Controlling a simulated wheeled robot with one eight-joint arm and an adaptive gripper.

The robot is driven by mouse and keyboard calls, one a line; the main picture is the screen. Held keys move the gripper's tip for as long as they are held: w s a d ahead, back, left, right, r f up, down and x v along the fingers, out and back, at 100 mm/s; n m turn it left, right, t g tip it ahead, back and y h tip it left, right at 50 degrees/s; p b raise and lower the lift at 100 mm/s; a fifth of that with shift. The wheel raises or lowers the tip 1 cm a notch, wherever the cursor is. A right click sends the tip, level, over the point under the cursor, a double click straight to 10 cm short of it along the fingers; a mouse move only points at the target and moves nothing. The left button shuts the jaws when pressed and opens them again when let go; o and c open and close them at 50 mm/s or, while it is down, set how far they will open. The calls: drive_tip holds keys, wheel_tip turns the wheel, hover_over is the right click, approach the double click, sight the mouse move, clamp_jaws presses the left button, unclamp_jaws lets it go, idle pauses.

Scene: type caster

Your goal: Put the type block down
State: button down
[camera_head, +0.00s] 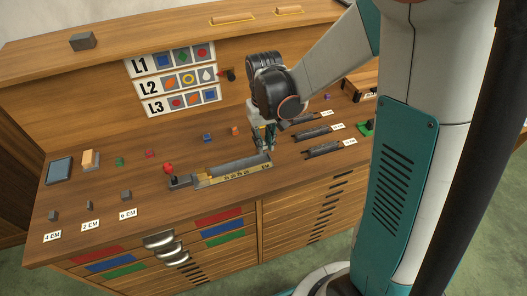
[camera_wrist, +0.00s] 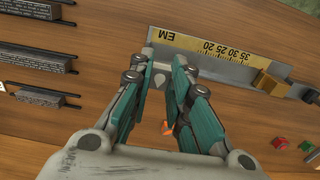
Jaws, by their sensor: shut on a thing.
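My gripper (camera_head: 264,138) is over the right end of the grey composing tray (camera_head: 232,166), which has a yellow ruler strip along its front. In the wrist view my gripper (camera_wrist: 161,66) points at the "EM" end of the tray (camera_wrist: 220,58). A small grey type block (camera_wrist: 161,77) shows between the teal fingers, which are shut on it. Its lower part and any contact with the tray cannot be made out. In the head view the fingers hide the block. A brass-coloured slider (camera_wrist: 268,81) sits farther along the tray.
Loose orange (camera_head: 235,130), blue (camera_head: 207,137), red (camera_head: 150,153) and green (camera_head: 119,161) blocks lie behind the tray. Dark racks (camera_head: 311,133) lie to its right. A red-knobbed lever (camera_head: 168,169) stands at its left end. Grey spacers (camera_head: 89,204) lie front left.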

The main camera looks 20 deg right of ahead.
drive_tip(key=b, duration=0.1)
hover_over(264, 161)
drive_tip(key=shift+w+f, duration=0.1)
drive_tip(key=shift+f, duration=2.15)
drive_tip(key=shift+f+b, duration=0.5)
drive_tip(key=shift+b, duration=0.1)
drive_tip(key=shift+f, duration=0.1)
drive_tip(key=c, duration=1.5)
unclamp_jaws()
